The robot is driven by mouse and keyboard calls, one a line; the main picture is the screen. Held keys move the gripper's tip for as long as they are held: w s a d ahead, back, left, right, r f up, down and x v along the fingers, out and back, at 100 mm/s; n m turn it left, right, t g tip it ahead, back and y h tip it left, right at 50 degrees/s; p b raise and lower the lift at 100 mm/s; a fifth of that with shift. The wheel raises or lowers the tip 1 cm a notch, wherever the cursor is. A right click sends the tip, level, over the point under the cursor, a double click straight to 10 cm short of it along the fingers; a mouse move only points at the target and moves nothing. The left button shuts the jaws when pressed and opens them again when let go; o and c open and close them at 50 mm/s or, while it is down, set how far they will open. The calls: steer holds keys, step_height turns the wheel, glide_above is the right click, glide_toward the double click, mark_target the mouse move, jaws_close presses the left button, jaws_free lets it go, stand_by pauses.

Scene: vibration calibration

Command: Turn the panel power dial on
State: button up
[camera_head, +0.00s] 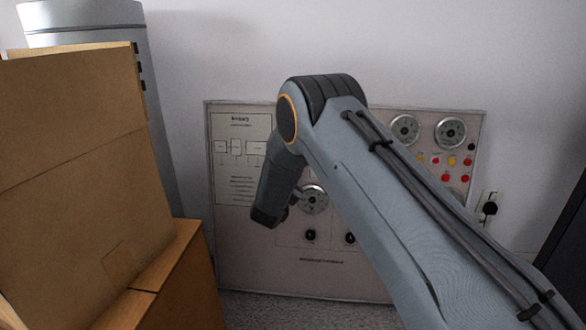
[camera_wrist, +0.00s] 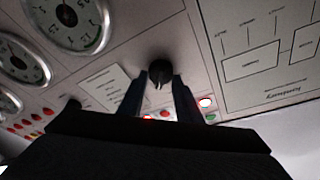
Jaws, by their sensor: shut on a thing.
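The panel power dial (camera_wrist: 160,70) is a black knob on the grey control panel (camera_wrist: 110,55) in the wrist view. My gripper (camera_wrist: 161,82) has its two dark fingers on either side of the knob and is shut on it. In the head view the same panel (camera_head: 232,265) stands against the wall. My wrist and arm cover much of its middle there, so the held knob and fingertips cannot be made out clearly. The dial's exact setting cannot be read.
Round gauges (camera_head: 451,132) and small red and yellow lights (camera_head: 445,178) are on the panel's right. Two black knobs (camera_head: 310,235) sit low on it. Cardboard boxes (camera_head: 75,170) and a grey cylinder (camera_head: 85,15) crowd the left. A wall socket (camera_head: 489,208) is at right.

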steer(key=shift+m, duration=1)
steer(key=o, duration=1)
steer(key=shift+s+a+p, duration=0.3)
steer(key=shift+s+p, duration=0.05)
steer(key=shift+s, duration=0.9)
steer(key=shift+s+a+p, duration=0.3)
steer(key=shift+s+a, duration=0.05)
steer(key=shift+s, duration=0.9)
steer(key=shift+s+a+p, duration=0.3)
steer(key=shift+s+p, duration=0.05)
steer(key=shift+s, duration=0.9)
steer(key=shift+r+g, duration=0.1)
steer(key=shift+g, duration=0.2)
